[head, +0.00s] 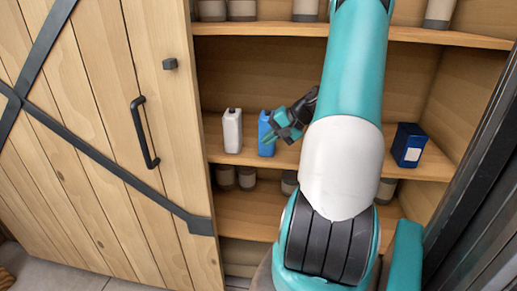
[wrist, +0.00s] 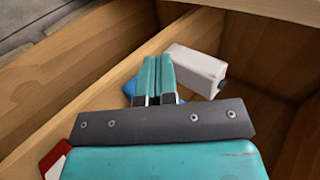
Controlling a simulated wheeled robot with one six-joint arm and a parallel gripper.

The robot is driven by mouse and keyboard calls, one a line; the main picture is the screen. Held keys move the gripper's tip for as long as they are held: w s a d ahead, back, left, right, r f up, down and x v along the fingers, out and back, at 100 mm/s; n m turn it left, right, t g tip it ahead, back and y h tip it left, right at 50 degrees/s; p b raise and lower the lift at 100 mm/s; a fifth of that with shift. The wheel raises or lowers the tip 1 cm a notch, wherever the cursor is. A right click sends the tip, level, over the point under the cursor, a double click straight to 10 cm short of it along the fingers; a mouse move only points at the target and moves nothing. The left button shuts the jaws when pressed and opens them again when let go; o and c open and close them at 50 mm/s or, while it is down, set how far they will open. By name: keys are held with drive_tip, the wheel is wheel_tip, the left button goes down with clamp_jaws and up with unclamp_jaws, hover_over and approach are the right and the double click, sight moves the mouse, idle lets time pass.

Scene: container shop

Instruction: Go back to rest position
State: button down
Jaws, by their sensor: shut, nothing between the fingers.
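My gripper (head: 268,137) is at the middle shelf in the head view, in front of or beside a blue carton (head: 265,122). In the wrist view my gripper (wrist: 158,60) has its two teal fingers together with nothing between them. A white carton (head: 232,131) stands just left of the blue one in the head view. It also shows in the wrist view (wrist: 195,70), right of the fingers.
A wooden sliding door (head: 100,130) with a black handle (head: 144,132) covers the left side. A dark blue box (head: 408,145) stands on the middle shelf (head: 436,165) at right. Grey-brown jars stand on the upper shelf (head: 270,28) and below. A dark frame (head: 475,160) borders the right.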

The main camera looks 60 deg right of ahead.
drive_tip(key=shift+s+d+r, duration=0.15)
drive_tip(key=shift+s+r, duration=0.15)
drive_tip(key=w+a+r+n+g+y, duration=0.1)
drive_tip(key=w+a+r+n, duration=0.2)
drive_tip(key=a, duration=0.4)
drive_tip(key=w+a+r+n+g+y, duration=0.1)
drive_tip(key=w+a+n+g, duration=0.1)
drive_tip(key=w+a, duration=0.35)
drive_tip(key=s+a+r+n+g, duration=0.1)
drive_tip(key=a+r+n, duration=0.15)
drive_tip(key=a, duration=0.65)
drive_tip(key=s+a+r+n+g, duration=0.15)
drive_tip(key=a+n, duration=0.25)
drive_tip(key=a, duration=0.6)
drive_tip(key=s+a+r+n+g+h, duration=0.1)
drive_tip(key=s+a+r+n+g, duration=0.1)
drive_tip(key=s+a+n, duration=0.7)
drive_tip(key=s+a+g, duration=0.1)
drive_tip(key=s+a, duration=0.5)
drive_tip(key=shift+a, duration=0.25)
